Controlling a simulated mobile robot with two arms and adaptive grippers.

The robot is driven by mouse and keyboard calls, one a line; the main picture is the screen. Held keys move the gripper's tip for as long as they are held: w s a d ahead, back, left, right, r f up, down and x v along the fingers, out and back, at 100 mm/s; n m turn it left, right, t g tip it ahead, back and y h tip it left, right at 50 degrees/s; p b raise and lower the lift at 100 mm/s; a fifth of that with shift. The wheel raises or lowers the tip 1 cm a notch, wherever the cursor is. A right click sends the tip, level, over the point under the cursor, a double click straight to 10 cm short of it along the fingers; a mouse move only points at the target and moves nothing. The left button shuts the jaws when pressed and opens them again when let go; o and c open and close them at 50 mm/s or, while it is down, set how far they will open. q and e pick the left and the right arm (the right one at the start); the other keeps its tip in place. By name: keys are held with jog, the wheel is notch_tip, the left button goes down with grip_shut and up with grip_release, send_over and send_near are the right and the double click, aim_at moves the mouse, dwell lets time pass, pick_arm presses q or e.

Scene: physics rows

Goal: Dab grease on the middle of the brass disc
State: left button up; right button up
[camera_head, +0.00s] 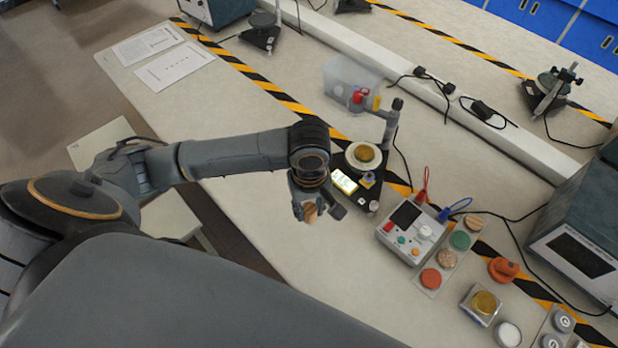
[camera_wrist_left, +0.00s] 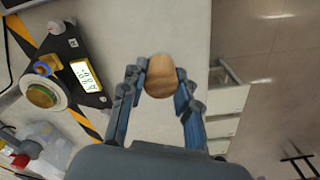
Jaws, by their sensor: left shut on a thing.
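My left gripper (camera_head: 314,206) is shut on a brown, rounded, wood-like piece (camera_head: 310,213). In the left wrist view this piece (camera_wrist_left: 161,76) sits between the two fingertips, its lower part towards the palm. A brass-coloured disc (camera_head: 364,153) lies on a white ring on a black instrument with a lit display, beyond and to the right of the gripper. It also shows in the left wrist view (camera_wrist_left: 42,96), apart from the held piece. A second brass-coloured disc (camera_head: 484,302) sits on a square block at the lower right. I cannot make out any grease. My right gripper is not in view.
The black instrument (camera_head: 345,182) has an upright post. A clear bin (camera_head: 350,80) stands behind it. A control box (camera_head: 410,228) and several coloured round pads (camera_head: 460,240) lie to the right. The bench (camera_head: 280,250) is clear below the gripper, and its edge runs close by.

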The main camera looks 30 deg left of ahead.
pick_arm(q)
jog(key=shift+r+n+p, duration=0.25)
jog(key=shift+n+p, duration=1.45)
jog(key=shift+p, duration=0.8)
jog(key=shift+f+n+p, duration=0.15)
jog(key=shift+n+p, duration=0.2)
jog(key=shift+n, duration=0.35)
jog(key=shift+f, duration=0.1)
